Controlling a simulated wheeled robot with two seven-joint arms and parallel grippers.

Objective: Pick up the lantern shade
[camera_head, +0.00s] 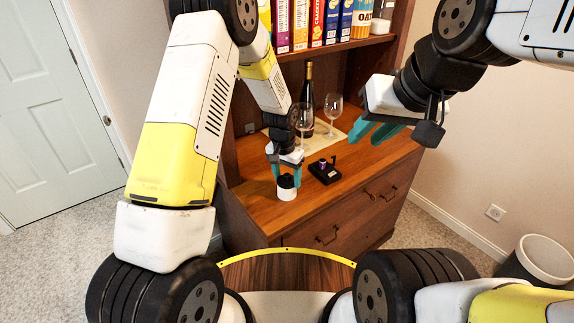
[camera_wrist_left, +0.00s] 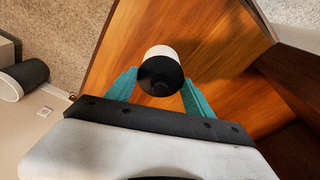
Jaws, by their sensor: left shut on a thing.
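The lantern shade (camera_head: 287,193), a small white cylinder with a black top, is at the front left of the wooden counter. My left gripper (camera_head: 288,178) reaches down and is shut on it. In the left wrist view, the shade (camera_wrist_left: 160,52) sits between the two teal fingertips (camera_wrist_left: 160,82), black end toward the camera. I cannot tell whether its bottom touches the counter. A black base with a small purple part (camera_head: 324,171) stands just right of the shade, apart from it. My right gripper (camera_head: 377,134) is open and empty above the counter's right side.
A dark bottle (camera_head: 307,92) and two wine glasses (camera_head: 334,105) stand on a pale mat (camera_head: 326,142) behind. Cereal boxes (camera_head: 316,22) fill the shelf above. The counter's front right (camera_head: 378,160) is clear. A bin (camera_head: 547,258) stands on the floor at right.

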